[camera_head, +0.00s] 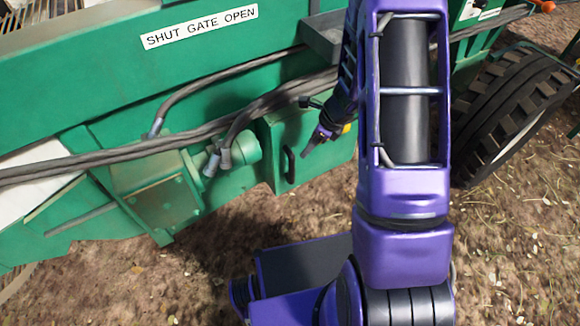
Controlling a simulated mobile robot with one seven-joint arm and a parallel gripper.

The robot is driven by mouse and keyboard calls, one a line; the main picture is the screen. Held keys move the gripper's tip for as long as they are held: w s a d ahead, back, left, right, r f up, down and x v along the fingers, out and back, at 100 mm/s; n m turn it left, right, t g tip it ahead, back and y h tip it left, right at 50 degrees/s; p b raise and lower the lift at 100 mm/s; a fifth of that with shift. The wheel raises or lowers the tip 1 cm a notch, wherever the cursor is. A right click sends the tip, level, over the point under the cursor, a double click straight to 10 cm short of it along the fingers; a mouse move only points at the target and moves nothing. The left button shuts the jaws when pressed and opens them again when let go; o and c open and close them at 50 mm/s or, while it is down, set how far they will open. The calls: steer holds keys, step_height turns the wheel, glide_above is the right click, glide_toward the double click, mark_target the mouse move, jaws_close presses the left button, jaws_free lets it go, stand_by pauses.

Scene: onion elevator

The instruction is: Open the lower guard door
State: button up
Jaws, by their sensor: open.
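The lower guard door (285,133) looks like a green panel low on the side of the green machine, below the hoses. It appears shut, though my arm and gripper cover part of its right side. A black upright bar handle (290,165) sits near its left edge. My gripper (309,147) is purple and dark, small in view, and open. It is just up and right of the handle, in front of the panel. It appears empty and apart from the handle, but the exact gap in depth cannot be told.
Dark hoses (200,147) run along the machine above the door. A green motor-like housing (240,146) and a boxy cover (160,200) stand to its left. A large black tyre (515,105) is at the right. Bare, leaf-strewn ground (325,195) lies below the door.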

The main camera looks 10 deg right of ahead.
mark_target(293, 166)
steer(key=b+x, duration=0.2)
steer(key=x, duration=1.2)
steer(key=shift+f, duration=0.1)
jaws_close()
stand_by(0.9)
